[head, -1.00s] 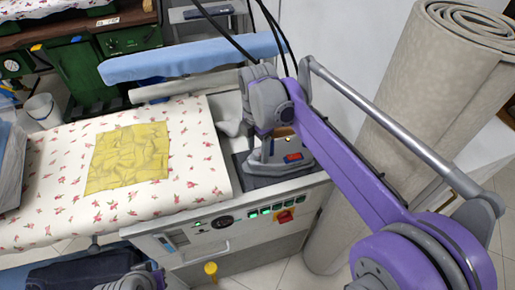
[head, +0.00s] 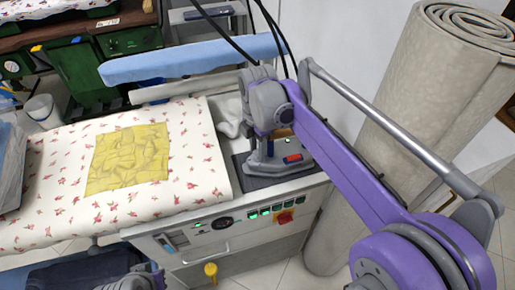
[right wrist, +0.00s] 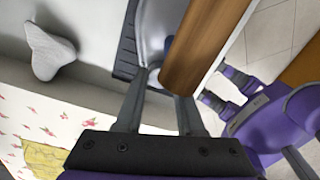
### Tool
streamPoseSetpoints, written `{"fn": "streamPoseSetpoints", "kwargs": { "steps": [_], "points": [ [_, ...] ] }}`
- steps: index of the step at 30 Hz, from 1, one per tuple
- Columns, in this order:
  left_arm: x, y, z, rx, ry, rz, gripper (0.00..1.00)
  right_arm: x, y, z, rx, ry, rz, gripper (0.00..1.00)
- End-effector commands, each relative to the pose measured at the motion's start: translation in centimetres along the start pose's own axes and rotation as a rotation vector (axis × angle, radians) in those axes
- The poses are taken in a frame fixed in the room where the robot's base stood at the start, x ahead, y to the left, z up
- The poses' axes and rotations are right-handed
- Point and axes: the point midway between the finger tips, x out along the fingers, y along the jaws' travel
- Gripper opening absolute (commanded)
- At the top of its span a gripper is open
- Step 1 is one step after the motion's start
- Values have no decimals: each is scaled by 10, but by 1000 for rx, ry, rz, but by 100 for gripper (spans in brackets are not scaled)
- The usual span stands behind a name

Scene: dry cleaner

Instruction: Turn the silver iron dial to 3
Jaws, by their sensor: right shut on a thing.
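The silver iron (head: 290,166) stands on a dark rest pad (head: 246,178) at the right end of the pressing table. A red patch shows on its side. My right gripper (head: 268,152) is over the iron, pointing down. In the right wrist view, the gripper's fingers (right wrist: 160,92) close at a small silver dial (right wrist: 154,76) beside the brown wooden handle (right wrist: 203,45). The dial's marks cannot be read. Part of my left arm (head: 135,281) shows at the bottom edge; its fingers cannot be made out.
A yellow cloth (head: 128,160) lies on the floral table cover (head: 195,180). A white cloth lump (head: 229,115) sits behind the pad. A control panel (head: 222,224) with green lights and a red switch is on the table's front. A rolled carpet (head: 400,120) stands at right.

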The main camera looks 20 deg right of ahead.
Motion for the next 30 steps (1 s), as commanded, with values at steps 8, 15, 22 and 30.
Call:
{"fn": "streamPoseSetpoints", "kwargs": {
  "steps": [8,15,22,30],
  "points": [
    [-10,0,-5,0,3,0,0,-2,0,0,163,0,0,0],
    [-19,0,-10,0,7,0,0,-2,0,0,373,0,0,0],
    [-25,0,-14,0,9,0,0,-2,0,0,562,0,0,0],
    [-30,0,-16,0,11,0,0,-1,0,0,719,0,0,0]
  ]
}}
